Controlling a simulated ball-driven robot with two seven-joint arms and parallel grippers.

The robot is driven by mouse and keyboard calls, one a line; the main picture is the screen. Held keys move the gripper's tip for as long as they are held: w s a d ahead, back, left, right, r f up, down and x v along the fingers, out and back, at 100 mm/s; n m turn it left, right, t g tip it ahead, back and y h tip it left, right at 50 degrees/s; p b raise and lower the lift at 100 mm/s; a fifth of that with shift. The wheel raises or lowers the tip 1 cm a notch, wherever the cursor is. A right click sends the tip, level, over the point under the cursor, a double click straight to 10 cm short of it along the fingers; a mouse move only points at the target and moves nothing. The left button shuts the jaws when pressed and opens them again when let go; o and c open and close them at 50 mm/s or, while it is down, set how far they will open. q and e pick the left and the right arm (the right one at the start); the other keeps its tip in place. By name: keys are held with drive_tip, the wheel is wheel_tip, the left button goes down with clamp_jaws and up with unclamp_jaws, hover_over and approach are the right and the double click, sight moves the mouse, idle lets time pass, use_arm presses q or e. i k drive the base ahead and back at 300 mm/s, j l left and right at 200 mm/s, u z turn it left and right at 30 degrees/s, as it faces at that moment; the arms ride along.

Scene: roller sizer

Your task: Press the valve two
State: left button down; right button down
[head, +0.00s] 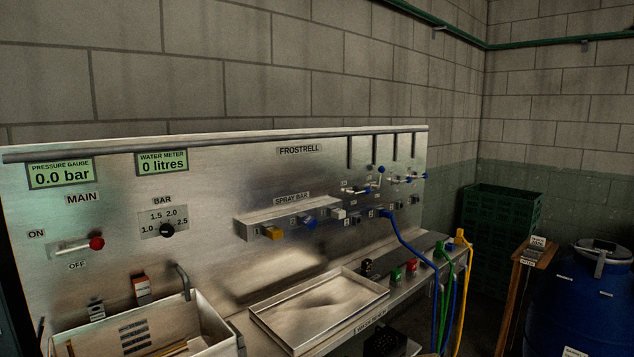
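A steel panel marked FROSTRELL (210,185) stands against the wall. At its right end are several small valve fittings with levers and blue knobs: one lever with a blue knob (380,171) stands raised, and others (405,179) sit to its right. Their small number labels are too small to read, so I cannot tell which is valve two. Below left, the spray bar (290,213) carries a yellow nozzle (272,233), a blue nozzle (308,223) and a pale nozzle (338,214). Neither of my grippers is in view.
The pressure gauge (59,173) reads 0.0 bar; the water meter (162,162) reads 0 litres. A red-knobbed main lever (96,243) is at left. A steel tray (318,307) lies on the bench. Blue, green and yellow hoses (461,285) hang at right, before green crates (500,215) and a blue drum (592,300).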

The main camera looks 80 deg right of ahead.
sight(382, 169)
drive_tip(key=k+l+z, duration=0.1)
drive_tip(key=z, duration=0.35)
drive_tip(key=l+z, duration=0.2)
drive_tip(key=z, duration=0.25)
drive_tip(key=l+z, duration=0.15)
drive_tip(key=z, duration=0.25)
drive_tip(key=l+z, duration=0.2)
drive_tip(key=z, duration=0.25)
drive_tip(key=l+z, duration=0.2)
drive_tip(key=z, duration=0.25)
drive_tip(key=l+z, duration=0.2)
drive_tip(key=z, duration=0.25)
